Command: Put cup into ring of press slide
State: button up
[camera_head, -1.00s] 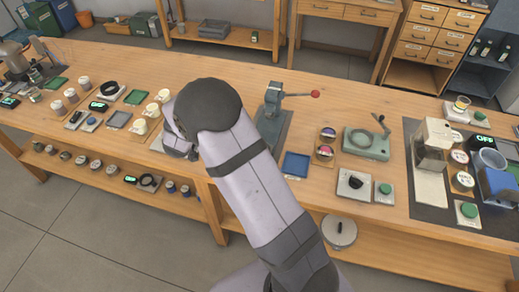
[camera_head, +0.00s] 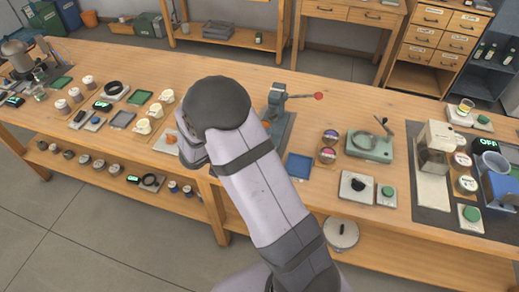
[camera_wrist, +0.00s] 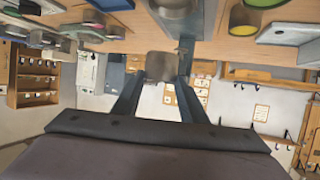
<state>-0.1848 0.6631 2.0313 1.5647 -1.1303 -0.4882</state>
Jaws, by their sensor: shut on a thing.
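In the wrist view, the two fingers of my gripper (camera_wrist: 160,88) are closed on a small grey metal cup (camera_wrist: 162,66). In the head view my arm hides the gripper and the cup. The press (camera_head: 277,100), a grey-blue stand with a red-knobbed lever (camera_head: 318,96), stands on the bench just right of my arm. Its lower part is partly covered by my arm, and I cannot make out the slide's ring. The cup is not seen in the press.
A green-grey device (camera_head: 370,146) and a grinder-like machine (camera_head: 436,145) stand farther right. Cream cups (camera_head: 143,126) and a dark tray (camera_head: 122,119) are on the left. The wooden bench (camera_head: 225,75) is clear behind my arm.

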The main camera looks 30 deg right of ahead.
jog(key=shift+f+p, duration=0.5)
jog(key=shift+f, duration=3.95)
jog(key=shift+f, duration=0.1)
jog(key=o, duration=1.1)
